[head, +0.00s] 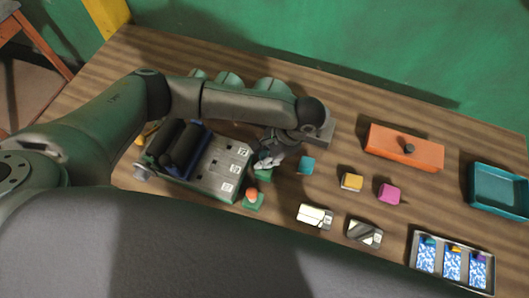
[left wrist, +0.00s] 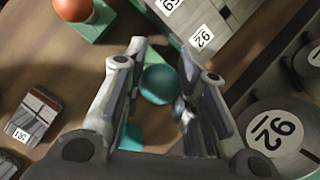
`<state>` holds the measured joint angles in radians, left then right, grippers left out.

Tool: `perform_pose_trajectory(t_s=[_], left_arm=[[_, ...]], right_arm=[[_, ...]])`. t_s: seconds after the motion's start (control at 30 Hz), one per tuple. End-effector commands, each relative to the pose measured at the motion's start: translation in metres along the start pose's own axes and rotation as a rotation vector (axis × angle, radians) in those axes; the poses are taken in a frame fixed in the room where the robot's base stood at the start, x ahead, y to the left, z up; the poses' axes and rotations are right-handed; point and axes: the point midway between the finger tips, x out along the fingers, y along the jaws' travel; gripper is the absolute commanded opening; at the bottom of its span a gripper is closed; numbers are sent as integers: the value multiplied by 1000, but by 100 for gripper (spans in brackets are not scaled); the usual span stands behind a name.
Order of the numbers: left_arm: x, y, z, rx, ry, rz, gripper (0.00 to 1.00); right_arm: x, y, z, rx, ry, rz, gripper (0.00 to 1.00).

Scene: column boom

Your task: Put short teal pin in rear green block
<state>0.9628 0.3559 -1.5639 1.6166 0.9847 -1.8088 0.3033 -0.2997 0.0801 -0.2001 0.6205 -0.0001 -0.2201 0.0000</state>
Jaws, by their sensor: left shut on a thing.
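My left gripper (head: 268,160) reaches down beside the grey machine. In the left wrist view its two fingers (left wrist: 158,88) are shut on the short teal pin, whose round teal head (left wrist: 159,84) shows between them. The rear green block (head: 263,175) shows partly just below the gripper in the head view. Its hole is hidden, and I cannot tell whether the pin touches it. A front green block (head: 253,205) holds a pin with an orange ball head (head: 251,195); this block also shows in the left wrist view (left wrist: 92,27). My right gripper is not in view.
The grey machine (head: 222,165) with numbered labels stands close left of the gripper. A teal block (head: 306,165), yellow block (head: 351,181) and magenta block (head: 389,194) lie to the right. An orange box (head: 403,148) and teal tray (head: 500,190) stand farther right.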

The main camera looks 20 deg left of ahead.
Motion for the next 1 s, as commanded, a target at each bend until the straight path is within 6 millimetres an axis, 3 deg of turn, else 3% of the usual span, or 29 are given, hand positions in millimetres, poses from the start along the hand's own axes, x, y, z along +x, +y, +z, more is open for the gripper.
perform_pose_trajectory(t_s=[0.57,1.0], left_arm=[[0,0,0,0,0,0,3],[12,2,-5,0,-1,0,3]], right_arm=[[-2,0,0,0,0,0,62],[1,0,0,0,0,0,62]])
